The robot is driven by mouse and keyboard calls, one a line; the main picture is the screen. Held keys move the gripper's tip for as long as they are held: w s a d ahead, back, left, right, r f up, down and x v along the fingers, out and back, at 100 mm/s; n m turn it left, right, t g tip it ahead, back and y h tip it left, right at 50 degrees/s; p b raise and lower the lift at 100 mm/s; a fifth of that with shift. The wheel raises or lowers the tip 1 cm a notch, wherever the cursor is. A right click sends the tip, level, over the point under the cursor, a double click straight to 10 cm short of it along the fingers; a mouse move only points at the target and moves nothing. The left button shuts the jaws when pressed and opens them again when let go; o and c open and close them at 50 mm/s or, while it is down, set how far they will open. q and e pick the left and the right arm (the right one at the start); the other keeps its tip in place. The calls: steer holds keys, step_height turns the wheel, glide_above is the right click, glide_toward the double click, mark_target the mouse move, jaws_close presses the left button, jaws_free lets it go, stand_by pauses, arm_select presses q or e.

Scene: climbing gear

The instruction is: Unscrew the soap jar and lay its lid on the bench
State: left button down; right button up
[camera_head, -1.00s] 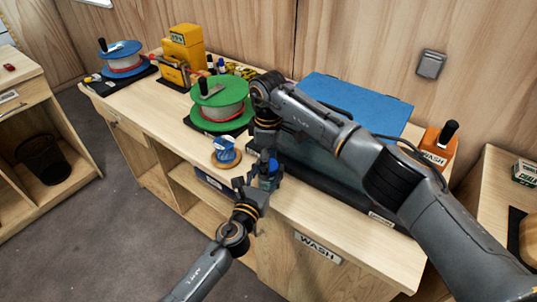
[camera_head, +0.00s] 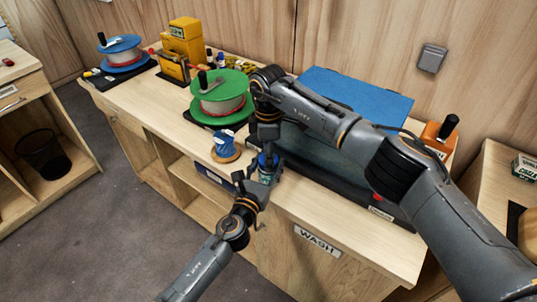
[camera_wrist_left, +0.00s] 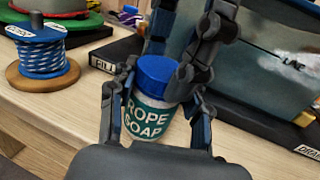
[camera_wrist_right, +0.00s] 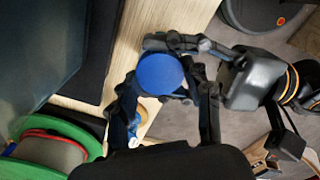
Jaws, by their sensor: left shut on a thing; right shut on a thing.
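The soap jar (camera_wrist_left: 146,118) is white with a green "ROPE SOAP" label. Its blue lid (camera_wrist_left: 155,75) sits on top of it, and the lid also shows from above in the right wrist view (camera_wrist_right: 160,74). My left gripper (camera_head: 258,180) is shut on the jar's body from the front side and holds it upright. My right gripper (camera_head: 267,155) reaches down from above and is shut on the lid, one finger on each side. In the head view the grippers hide most of the jar. The bench (camera_head: 305,205) is under and behind it.
A blue-and-white cord spool (camera_head: 225,146) stands on the bench just left of the jar. A green reel (camera_head: 220,92) is behind it. A large blue-lidded tank (camera_head: 355,100) fills the right. Bare bench lies at the front right, above the WASH label (camera_head: 317,243).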

steer(key=o, duration=1.3)
steer(key=shift+c, duration=0.2)
steer(key=shift+r, duration=0.1)
